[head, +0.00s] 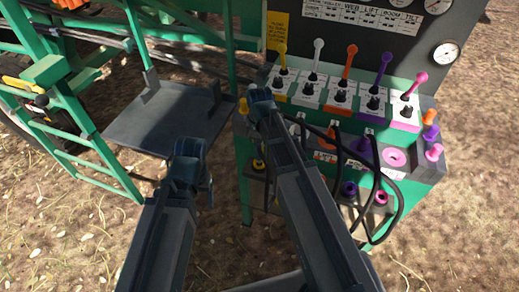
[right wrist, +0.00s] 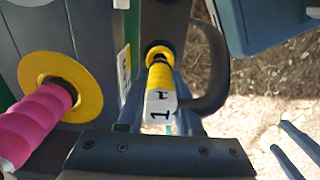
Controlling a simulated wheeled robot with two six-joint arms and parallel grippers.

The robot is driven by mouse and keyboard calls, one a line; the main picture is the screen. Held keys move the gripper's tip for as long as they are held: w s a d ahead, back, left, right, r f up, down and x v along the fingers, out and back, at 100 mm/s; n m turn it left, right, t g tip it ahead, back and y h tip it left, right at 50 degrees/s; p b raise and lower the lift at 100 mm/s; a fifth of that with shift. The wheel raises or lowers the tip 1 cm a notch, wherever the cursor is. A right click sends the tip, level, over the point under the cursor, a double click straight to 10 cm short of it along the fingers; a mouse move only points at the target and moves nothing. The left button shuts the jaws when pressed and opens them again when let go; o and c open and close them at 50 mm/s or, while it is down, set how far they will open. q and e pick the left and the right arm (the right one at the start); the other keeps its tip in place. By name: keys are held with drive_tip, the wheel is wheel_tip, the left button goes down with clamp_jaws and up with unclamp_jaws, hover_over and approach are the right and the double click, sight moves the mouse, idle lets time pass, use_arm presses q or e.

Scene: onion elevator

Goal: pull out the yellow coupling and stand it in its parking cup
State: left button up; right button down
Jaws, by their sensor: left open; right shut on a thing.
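The yellow coupling (right wrist: 160,78), with a white block marked 1, sits between the fingers of my right gripper (right wrist: 160,112) in the right wrist view. Its far end points at a yellow ring with a dark opening (right wrist: 158,52); I cannot tell if it is still seated. In the head view my right gripper (head: 262,103) is at the left end of the green valve box, shut on the coupling, which it hides. A yellow ring with a dark middle (head: 258,165) is low on the box; I cannot tell if it is the parking cup. My left gripper (head: 192,165) is open and empty, left of the box.
A pink grip (right wrist: 35,120) stands in front of a wide yellow ring (right wrist: 70,75) beside the coupling. Black hoses (head: 385,195) loop across the box front. Coloured levers (head: 350,65) rise behind. A grey platform (head: 165,115) lies left; straw ground is free in front.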

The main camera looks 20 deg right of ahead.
drive_tip(key=shift+f+b, duration=1.6)
idle(0.9)
idle(0.5)
drive_tip(key=shift+c, duration=1.1)
unclamp_jaws()
drive_tip(key=shift+w+r, duration=0.1)
drive_tip(key=shift+c, duration=0.2)
drive_tip(key=shift+r+p, duration=0.65)
drive_tip(key=shift+p, duration=0.1)
drive_tip(key=shift+o, duration=0.2)
drive_tip(key=shift+d+r+p, duration=0.1)
drive_tip(key=shift+r+p, duration=2.75)
